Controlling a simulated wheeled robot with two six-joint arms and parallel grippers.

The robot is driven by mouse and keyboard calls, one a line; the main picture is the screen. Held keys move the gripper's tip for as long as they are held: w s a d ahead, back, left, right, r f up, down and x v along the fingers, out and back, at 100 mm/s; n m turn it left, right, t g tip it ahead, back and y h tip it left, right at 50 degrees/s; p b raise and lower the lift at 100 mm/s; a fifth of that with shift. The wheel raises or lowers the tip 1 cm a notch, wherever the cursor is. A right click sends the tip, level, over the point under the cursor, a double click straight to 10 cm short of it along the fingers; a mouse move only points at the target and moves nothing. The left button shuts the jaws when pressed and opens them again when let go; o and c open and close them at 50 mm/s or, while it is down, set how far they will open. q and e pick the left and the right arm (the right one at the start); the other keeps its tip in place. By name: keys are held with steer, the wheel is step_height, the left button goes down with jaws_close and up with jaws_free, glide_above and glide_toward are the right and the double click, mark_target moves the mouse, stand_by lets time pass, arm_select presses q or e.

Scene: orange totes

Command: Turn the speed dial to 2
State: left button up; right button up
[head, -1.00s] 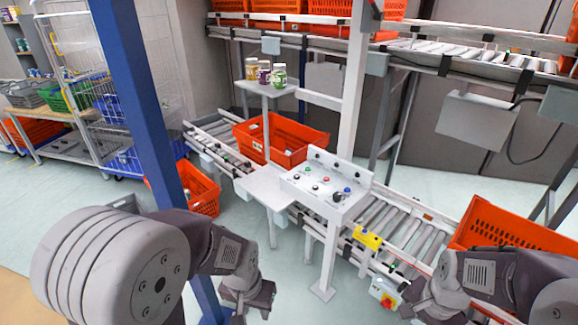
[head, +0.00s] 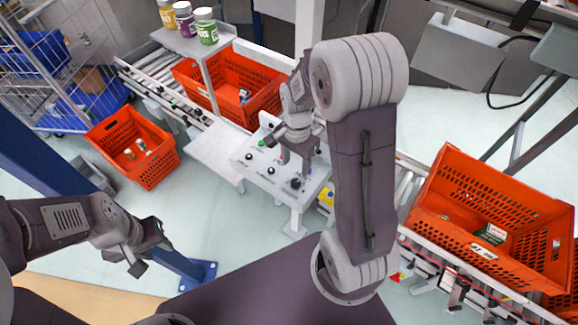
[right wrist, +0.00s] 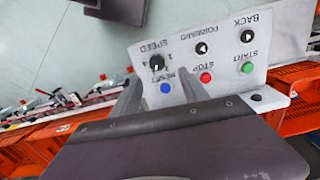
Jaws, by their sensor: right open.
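The control panel (head: 240,160) is a white box on a post. The speed dial (right wrist: 157,67) is a black knob below the word SPEED in the right wrist view; its exact setting is too small to read. It also shows at the panel's right in the head view (head: 295,183). My right gripper (right wrist: 160,82) is open and empty above the panel, its fingers apart near the dial and the blue reset button (right wrist: 165,88). I cannot tell whether a finger touches the panel. My left gripper (head: 150,256) is open and empty, low at the left.
Forward (right wrist: 201,48) and back (right wrist: 247,36) knobs, a red stop button (right wrist: 206,77) and a green start button (right wrist: 248,68) sit close by. Orange totes (head: 490,212) stand on the conveyor. A shelf with jars (head: 184,20) is behind. A blue post (head: 60,95) stands at left.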

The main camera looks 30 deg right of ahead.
steer(key=s, duration=0.2)
glide_above(296, 182)
step_height(296, 182, down, 4)
steer(key=shift+w, duration=0.1)
step_height(296, 182, down, 4)
steer(key=shift+r+p, duration=0.1)
steer(key=shift+p, duration=0.35)
steer(key=shift+s+a+f, duration=0.1)
steer(key=shift+s+f, duration=0.15)
steer(key=shift+f, duration=0.15)
arm_select(q)
steer(key=shift+s+a+r, duration=0.1)
steer(key=shift+s+r, duration=0.25)
steer(key=shift+r, duration=0.35)
arm_select(e)
steer(key=shift+w, duration=0.1)
arm_select(q)
steer(key=shift+w, duration=0.1)
arm_select(e)
steer(key=shift+w+f, duration=0.1)
jaws_close()
